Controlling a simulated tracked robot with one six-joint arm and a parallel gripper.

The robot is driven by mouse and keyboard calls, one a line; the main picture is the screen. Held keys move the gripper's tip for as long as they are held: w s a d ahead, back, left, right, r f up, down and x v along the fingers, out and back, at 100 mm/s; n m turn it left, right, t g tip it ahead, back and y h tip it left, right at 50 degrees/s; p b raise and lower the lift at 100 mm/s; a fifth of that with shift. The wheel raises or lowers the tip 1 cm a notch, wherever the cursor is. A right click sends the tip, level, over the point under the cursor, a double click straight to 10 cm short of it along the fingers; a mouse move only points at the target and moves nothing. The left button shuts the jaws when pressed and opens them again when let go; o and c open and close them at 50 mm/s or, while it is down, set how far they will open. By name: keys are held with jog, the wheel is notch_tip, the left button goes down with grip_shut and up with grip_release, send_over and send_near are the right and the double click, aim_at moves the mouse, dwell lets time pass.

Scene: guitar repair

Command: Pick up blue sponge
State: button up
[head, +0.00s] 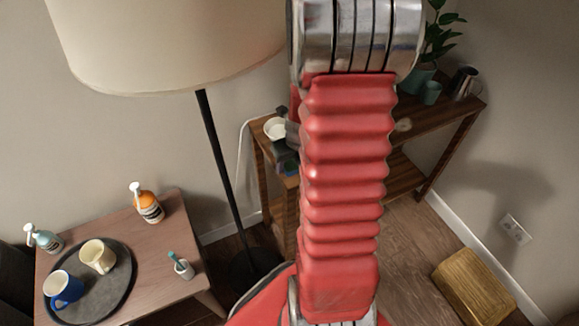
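A small blue and green patch (289,168) shows at the left end of the dark wooden side table (440,118). It may be the blue sponge, but it is too small and too covered to be sure. My red arm stands upright across the middle of the head view and hides much of the table top. A dark part that looks like my gripper (284,150) shows just left of the arm, over the table's left end, close above the blue patch. Its fingers cannot be made out, nor whether it holds anything.
A white bowl (276,128) sits at that table's left end; a plant pot (417,80), teal cup (430,92) and metal mug (463,82) stand right. A lamp pole (215,150) rises left. The low table (165,245) bears a tray (122,290), mugs and bottles.

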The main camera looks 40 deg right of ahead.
aim_at(291, 165)
jog(key=c, duration=0.9)
notch_tip(291, 165, up, 10)
jog(key=shift+r, duration=0.1)
dwell(0.5)
dwell(0.4)
jog(key=o, duration=0.4)
jog(key=c, duration=0.4)
jog(key=shift+o, duration=0.2)
